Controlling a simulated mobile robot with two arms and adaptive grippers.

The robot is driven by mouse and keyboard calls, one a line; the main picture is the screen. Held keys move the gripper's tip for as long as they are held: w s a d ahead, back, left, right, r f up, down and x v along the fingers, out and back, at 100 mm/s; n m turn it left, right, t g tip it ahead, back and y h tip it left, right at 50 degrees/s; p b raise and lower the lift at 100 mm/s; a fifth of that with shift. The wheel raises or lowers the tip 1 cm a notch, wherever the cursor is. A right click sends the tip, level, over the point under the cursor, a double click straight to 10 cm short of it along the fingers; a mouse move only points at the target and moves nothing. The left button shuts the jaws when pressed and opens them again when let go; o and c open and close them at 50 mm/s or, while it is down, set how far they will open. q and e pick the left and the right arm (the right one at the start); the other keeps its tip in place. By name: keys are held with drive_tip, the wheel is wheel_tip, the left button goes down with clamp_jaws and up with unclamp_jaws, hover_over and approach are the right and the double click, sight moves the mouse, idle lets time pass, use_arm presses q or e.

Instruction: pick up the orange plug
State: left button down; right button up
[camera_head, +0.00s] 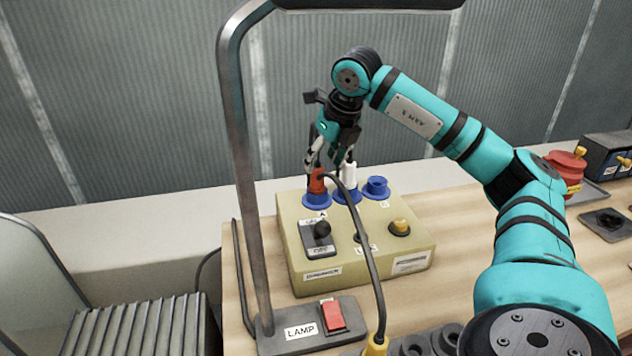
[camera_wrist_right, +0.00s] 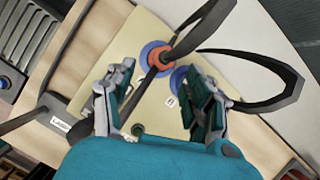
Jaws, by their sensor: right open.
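The orange plug (camera_head: 317,181) sits in the left blue socket of a beige box; a dark cable runs near it. In the right wrist view the orange plug (camera_wrist_right: 160,58) shows as an orange ring inside a blue one, partly covered by a dark cable. My right gripper (camera_head: 326,160) is over the back of the box, close to the orange plug and a white plug (camera_head: 349,176) in the middle socket. In the wrist view its fingers (camera_wrist_right: 157,88) are spread apart with nothing between them; contact with the plug cannot be told. My left gripper is not in view.
The beige box (camera_head: 300,258) has an empty blue socket (camera_head: 377,187), a black knob and a yellow button. A lamp stand (camera_head: 240,150) rises in front on the left. A yellow connector (camera_head: 376,346) ends the looping cable. A red emergency button (camera_head: 567,165) stands right.

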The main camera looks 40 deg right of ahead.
sight(320, 168)
drive_tip(key=shift+w+f, duration=0.2)
drive_tip(key=shift+f, duration=0.25)
drive_tip(key=shift+w+d+f, duration=0.1)
drive_tip(key=shift+f, duration=0.25)
drive_tip(key=p+x, duration=0.1)
drive_tip(key=x, duration=0.2)
drive_tip(key=shift+w+d+f, duration=0.1)
drive_tip(key=shift+w+f, duration=0.15)
drive_tip(key=shift+w, duration=0.1)
drive_tip(key=shift+w+f, duration=0.2)
drive_tip(key=shift+f, duration=0.3)
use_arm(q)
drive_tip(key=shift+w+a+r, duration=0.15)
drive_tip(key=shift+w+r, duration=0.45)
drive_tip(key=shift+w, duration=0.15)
use_arm(e)
drive_tip(key=shift+r, duration=0.1)
clamp_jaws()
